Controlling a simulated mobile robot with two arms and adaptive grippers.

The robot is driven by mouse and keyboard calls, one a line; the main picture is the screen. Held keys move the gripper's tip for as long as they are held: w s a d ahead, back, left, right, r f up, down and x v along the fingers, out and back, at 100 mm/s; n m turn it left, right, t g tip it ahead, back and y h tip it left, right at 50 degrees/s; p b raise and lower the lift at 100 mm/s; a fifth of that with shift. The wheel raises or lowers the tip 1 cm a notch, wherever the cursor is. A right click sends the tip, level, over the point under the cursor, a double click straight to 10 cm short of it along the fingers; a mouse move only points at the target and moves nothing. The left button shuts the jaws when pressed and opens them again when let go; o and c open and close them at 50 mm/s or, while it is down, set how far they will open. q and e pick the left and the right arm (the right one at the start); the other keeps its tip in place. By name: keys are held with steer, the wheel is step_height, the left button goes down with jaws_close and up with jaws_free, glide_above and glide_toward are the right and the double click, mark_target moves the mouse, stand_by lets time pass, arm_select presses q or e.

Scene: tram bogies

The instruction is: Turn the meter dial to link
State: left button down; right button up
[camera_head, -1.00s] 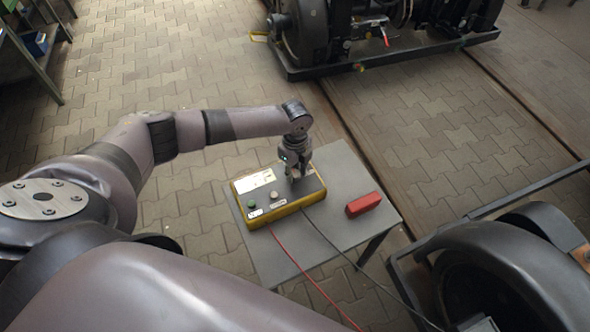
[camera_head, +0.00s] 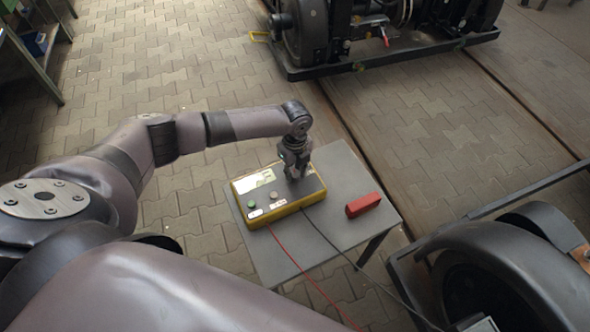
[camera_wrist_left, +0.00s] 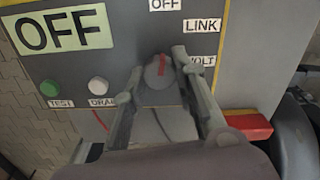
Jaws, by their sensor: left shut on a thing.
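The meter (camera_head: 264,210), a yellow-edged box with a grey face, lies on a small grey table. Its display (camera_wrist_left: 63,29) reads OFF in the left wrist view. The dial (camera_wrist_left: 158,73) is a dark knob with a red pointer mark, which points up toward the OFF label (camera_wrist_left: 165,4). The LINK label (camera_wrist_left: 202,25) is up and to the right of the dial, with VOLT below it. My left gripper (camera_head: 294,176) reaches down onto the meter, and its fingers (camera_wrist_left: 158,84) are shut on the dial from both sides. My right gripper is not in view.
A red block (camera_head: 363,205) lies on the grey table (camera_head: 347,171) right of the meter. A red and a black lead run from the meter over the front edge. A green TEST button (camera_wrist_left: 49,88) and a white button (camera_wrist_left: 98,86) sit left of the dial.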

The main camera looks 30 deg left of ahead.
mark_target(295, 173)
arm_select(q)
steer(key=m, duration=0.4)
steer(key=shift+m, duration=1.2)
steer(key=c, duration=1.3)
jaws_free()
steer(key=shift+r, duration=0.1)
step_height(295, 173, up, 12)
